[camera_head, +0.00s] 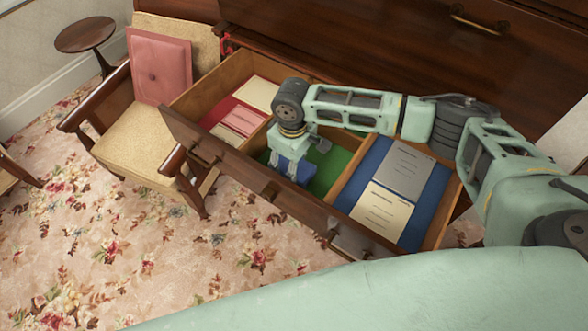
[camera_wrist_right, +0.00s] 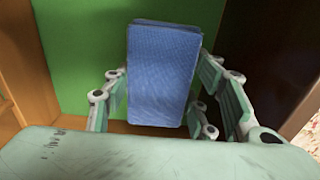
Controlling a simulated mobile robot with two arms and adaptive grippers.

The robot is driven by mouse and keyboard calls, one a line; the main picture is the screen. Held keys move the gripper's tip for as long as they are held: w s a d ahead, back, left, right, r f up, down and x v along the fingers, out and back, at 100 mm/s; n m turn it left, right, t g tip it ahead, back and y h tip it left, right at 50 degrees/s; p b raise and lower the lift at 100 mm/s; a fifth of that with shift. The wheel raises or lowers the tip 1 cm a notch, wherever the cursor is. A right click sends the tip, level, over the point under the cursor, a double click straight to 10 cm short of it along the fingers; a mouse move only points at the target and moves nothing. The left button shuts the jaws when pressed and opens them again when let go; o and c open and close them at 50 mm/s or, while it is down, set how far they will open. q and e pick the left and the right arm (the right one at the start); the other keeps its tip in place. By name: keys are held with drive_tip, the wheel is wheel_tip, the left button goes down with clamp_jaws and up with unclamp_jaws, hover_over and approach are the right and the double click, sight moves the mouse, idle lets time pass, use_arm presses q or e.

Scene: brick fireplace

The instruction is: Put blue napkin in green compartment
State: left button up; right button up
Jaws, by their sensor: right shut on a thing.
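The blue napkin (camera_head: 293,170), a folded block, is between the fingers of my right gripper (camera_head: 291,163), which is shut on it. The wrist view shows the napkin (camera_wrist_right: 163,75) clearly, with a finger on each side. It is over the middle, green-floored compartment (camera_head: 334,166) of the open drawer; green floor (camera_wrist_right: 80,50) shows around it in the wrist view. I cannot tell whether the napkin touches the floor. My right arm hides part of the compartment. My left gripper is not in view.
The left compartment has a red floor with papers (camera_head: 237,118); the right one has a blue floor with a grey booklet (camera_head: 403,170) and a cream booklet (camera_head: 382,208). Wooden dividers and the drawer front (camera_head: 240,175) bound the space. A cushioned chair (camera_head: 138,140) stands to the left.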

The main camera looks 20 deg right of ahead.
wheel_tip(320, 180, down, 3)
drive_tip(key=shift+s+f+p, duration=0.1)
drive_tip(key=shift+f+p, duration=0.05)
drive_tip(key=shift+p, duration=0.15)
drive_tip(key=shift+f, duration=0.25)
drive_tip(key=shift+f, duration=0.15)
drive_tip(key=o, duration=1.1)
wheel_tip(320, 180, up, 12)
drive_tip(key=shift+r+b, duration=0.2)
drive_tip(key=shift+b, duration=1.05)
